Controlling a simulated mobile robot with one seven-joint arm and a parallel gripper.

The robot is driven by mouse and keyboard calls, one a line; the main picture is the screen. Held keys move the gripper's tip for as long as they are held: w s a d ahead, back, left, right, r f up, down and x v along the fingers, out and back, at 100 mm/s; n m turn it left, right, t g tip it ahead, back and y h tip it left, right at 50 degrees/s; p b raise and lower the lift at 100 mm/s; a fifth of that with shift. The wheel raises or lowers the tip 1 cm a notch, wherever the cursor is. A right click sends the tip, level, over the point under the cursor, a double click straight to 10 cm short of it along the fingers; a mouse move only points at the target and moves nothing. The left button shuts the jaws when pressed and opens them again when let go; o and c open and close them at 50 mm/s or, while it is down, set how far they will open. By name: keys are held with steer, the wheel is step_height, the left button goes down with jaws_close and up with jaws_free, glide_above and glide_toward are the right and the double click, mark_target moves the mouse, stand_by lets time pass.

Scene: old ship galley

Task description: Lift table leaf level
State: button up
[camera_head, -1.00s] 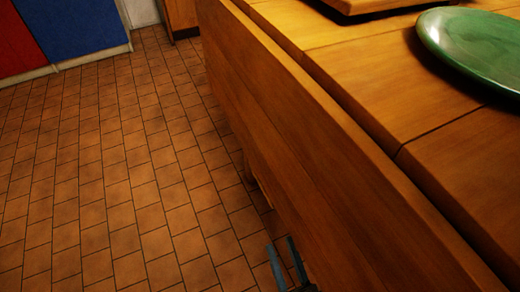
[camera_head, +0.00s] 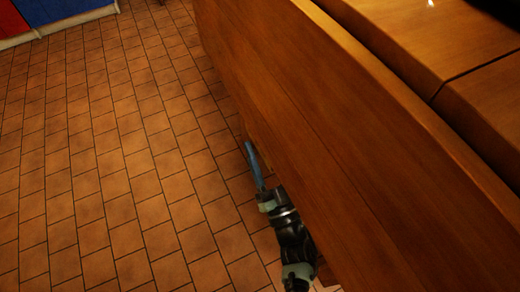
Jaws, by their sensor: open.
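The wooden table leaf (camera_head: 330,130) hangs down along the side of the table, its broad face towards the open floor. The fixed table top (camera_head: 420,40) shows at the upper right, with a dark gap between it and the leaf's upper edge. My gripper (camera_head: 251,152) is low beside the leaf's bottom edge. One blue finger shows clearly; the other is hidden, apparently behind the leaf. The gripper is open, and I cannot tell whether it touches the leaf.
The tiled floor (camera_head: 110,160) to the left of the leaf is clear. A blue panel (camera_head: 60,8) and a red panel (camera_head: 10,22) stand at the far upper left. A dark object's edge (camera_head: 500,8) shows on the table top.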

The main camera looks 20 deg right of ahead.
steer(key=shift+w+r, duration=0.15)
steer(key=shift+w, duration=0.1)
jaws_close()
stand_by(1.4)
